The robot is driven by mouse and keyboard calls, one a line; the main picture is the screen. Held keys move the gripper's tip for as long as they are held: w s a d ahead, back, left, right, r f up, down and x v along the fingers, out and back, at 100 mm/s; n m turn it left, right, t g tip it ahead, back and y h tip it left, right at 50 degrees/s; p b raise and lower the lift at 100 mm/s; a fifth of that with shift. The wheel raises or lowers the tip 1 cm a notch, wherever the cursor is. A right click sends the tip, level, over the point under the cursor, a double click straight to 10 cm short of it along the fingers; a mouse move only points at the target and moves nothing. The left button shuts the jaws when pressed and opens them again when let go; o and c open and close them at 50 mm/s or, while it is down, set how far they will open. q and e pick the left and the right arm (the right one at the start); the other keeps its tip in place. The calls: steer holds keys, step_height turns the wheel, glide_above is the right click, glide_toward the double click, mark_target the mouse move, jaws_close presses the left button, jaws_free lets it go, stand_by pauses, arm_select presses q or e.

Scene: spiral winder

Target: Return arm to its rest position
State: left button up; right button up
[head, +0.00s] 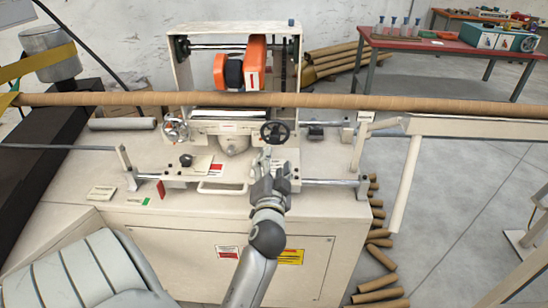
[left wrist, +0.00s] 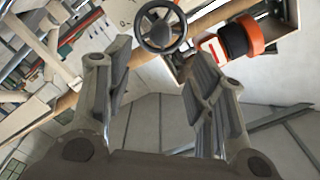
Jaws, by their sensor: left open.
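My left arm (head: 250,262) reaches up from the bottom of the head view, in front of the winder's cream cabinet. My left gripper (head: 268,158) is just below the black handwheel (head: 273,133) in that picture. In the left wrist view the gripper (left wrist: 162,62) is open, with its two fingers wide apart and nothing between them. The handwheel (left wrist: 161,26) shows beyond the fingertips, apart from them. My right gripper is not in view.
The spiral winder (head: 310,205) carries a long brown tube (head: 400,102) across it. An orange and black unit (head: 238,68) hangs above. Cardboard tubes (head: 379,283) lie on the floor at right. A red table (head: 440,42) stands behind. Floor at right is mostly clear.

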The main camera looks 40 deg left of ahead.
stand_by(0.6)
arm_select(q)
steer(key=s+d+f+g+h, duration=0.5)
steer(key=s+d+f+h, duration=0.35)
steer(key=f, duration=0.55)
steer(key=s+d+f+m+g+h, duration=0.1)
steer(key=s+d+f+g+h, duration=0.15)
steer(key=s+d, duration=0.45)
steer(key=s+d+f+g+h, duration=0.1)
steer(key=s+d+f+g, duration=0.2)
steer(key=s+d, duration=0.4)
step_height(320, 180, down, 25)
steer(key=s+a, duration=0.1)
steer(key=s+a+f+g, duration=0.2)
steer(key=s+a+f, duration=0.1)
steer(key=s+f, duration=1.4)
steer(key=shift+s+a+f+m, duration=0.15)
steer(key=shift+s+f+m, duration=0.1)
steer(key=shift+m, duration=0.15)
